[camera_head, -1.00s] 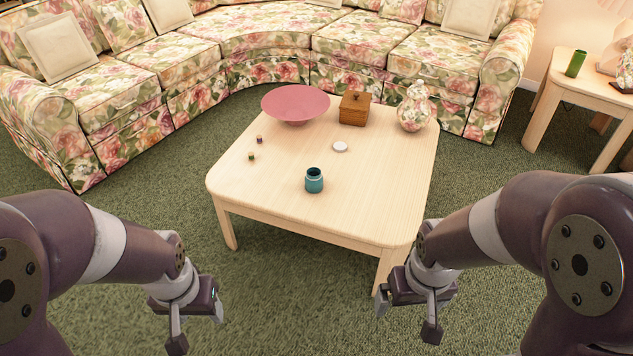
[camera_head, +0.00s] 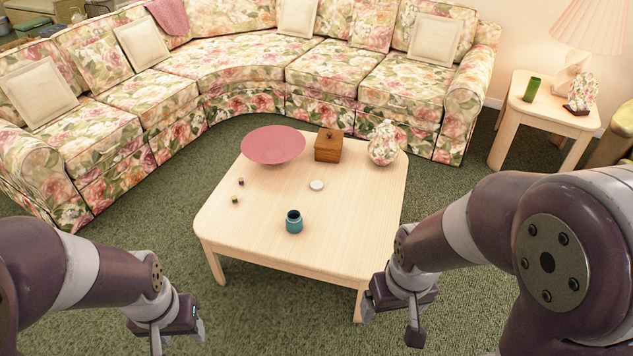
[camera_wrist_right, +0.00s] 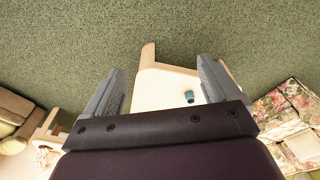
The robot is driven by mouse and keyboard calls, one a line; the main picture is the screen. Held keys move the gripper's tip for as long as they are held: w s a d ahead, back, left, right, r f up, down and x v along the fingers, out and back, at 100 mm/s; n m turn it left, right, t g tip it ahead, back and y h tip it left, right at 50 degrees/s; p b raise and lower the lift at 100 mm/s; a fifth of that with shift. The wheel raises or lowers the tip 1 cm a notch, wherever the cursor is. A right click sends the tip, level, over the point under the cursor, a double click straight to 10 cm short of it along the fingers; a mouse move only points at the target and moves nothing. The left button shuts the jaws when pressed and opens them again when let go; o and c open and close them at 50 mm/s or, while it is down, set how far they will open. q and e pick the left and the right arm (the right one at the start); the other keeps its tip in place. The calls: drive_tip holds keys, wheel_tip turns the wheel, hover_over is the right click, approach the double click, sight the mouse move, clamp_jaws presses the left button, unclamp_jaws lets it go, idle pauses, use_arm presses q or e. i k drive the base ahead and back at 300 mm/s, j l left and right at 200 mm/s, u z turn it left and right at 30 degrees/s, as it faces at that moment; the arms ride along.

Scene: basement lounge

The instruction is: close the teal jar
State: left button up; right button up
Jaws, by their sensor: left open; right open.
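The teal jar (camera_head: 294,222) stands upright and open-topped on the light wooden table (camera_head: 255,240), near its front edge. A small round white lid (camera_head: 317,184) lies flat on the table behind the jar, apart from it. In the right wrist view the jar (camera_wrist_right: 189,97) shows small between the fingers. My left gripper (camera_head: 180,335) is open and empty, low in front of the table at the left. My right gripper (camera_head: 391,325) is open and empty in front of the table's right corner. Neither gripper touches the jar or lid.
A pink bowl (camera_head: 273,146), a wooden box (camera_head: 328,147) and a floral vase (camera_head: 384,144) stand along the table's back. Two small items (camera_head: 236,199) lie at the table's left. A floral sofa (camera_head: 250,65) curves behind. Green carpet lies in front.

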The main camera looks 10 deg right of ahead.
sight(294, 222)
drive_tip(key=i+j+z, duration=0.15)
drive_tip(key=i, duration=0.45)
drive_tip(key=i+j+z, duration=0.1)
drive_tip(key=i, duration=0.45)
drive_tip(key=i+j+z, duration=0.15)
drive_tip(key=i+j, duration=0.2)
drive_tip(key=i, duration=0.2)
drive_tip(key=i+j+z, duration=0.15)
drive_tip(key=i+j, duration=0.15)
drive_tip(key=i, duration=0.25)
drive_tip(key=i+j+z, duration=0.1)
drive_tip(key=i+j, duration=0.3)
drive_tip(key=i, duration=0.15)
